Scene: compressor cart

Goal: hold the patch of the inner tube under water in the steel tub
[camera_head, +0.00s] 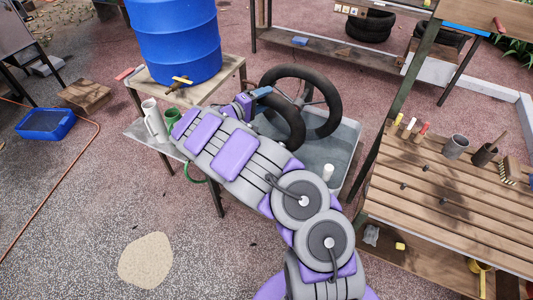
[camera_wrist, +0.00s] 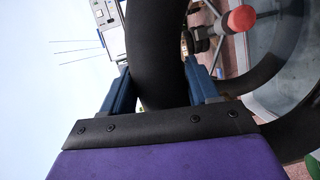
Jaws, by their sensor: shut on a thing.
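My gripper (camera_head: 257,93) is shut on a thick black inner tube (camera_head: 292,125), at the tube's upper left side. In the wrist view the tube (camera_wrist: 156,45) passes between the two blue fingers of my gripper (camera_wrist: 158,75). The steel tub (camera_head: 345,150) is a grey rectangular basin below and to the right of the gripper, partly hidden by my arm.
A slatted bench (camera_head: 450,195) with cups borders the right. The front left floor is open.

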